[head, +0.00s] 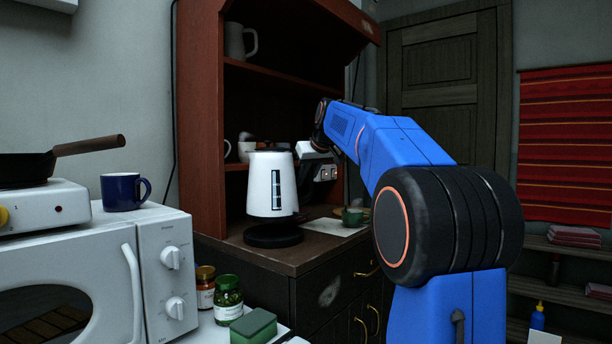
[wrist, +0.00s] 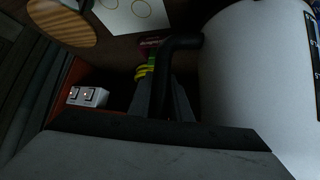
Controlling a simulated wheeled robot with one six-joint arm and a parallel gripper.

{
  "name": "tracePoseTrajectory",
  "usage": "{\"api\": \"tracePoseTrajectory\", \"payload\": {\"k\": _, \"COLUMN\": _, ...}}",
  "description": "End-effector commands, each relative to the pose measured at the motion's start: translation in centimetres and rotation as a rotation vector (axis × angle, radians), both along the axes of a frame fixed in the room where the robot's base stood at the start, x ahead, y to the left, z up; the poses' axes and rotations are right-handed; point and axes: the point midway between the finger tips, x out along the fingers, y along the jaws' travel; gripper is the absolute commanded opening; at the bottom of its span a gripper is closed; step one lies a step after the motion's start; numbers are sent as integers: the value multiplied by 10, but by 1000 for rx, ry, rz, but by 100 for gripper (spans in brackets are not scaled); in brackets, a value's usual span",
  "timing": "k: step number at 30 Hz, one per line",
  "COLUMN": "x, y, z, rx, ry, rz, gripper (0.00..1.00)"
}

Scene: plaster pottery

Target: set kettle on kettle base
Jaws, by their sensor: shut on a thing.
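The white kettle (head: 271,184) with a dark water window is upright in the head view, above the round black kettle base (head: 273,236) on the dark cabinet top. A narrow gap seems to show between the kettle's bottom and the base. The kettle's underside is not visible.
A wall socket (head: 327,173) is behind. A blue mug (head: 124,192) stands on the microwave (head: 160,262) at left. Jars (head: 228,297) and a green sponge (head: 254,328) are in front, lower down.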

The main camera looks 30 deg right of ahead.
Motion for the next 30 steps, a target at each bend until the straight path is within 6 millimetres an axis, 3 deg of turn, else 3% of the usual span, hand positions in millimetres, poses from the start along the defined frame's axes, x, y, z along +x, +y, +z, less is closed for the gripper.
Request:
{"api": "tracePoseTrajectory", "payload": {"k": 15, "x": -1, "y": 1, "z": -34, "rx": 1, "ry": -3, "rz": -1, "gripper": 0}}
{"api": "tracePoseTrajectory", "payload": {"k": 30, "x": -1, "y": 0, "z": -39, "rx": 0, "ry": -3, "rz": -1, "gripper": 0}}
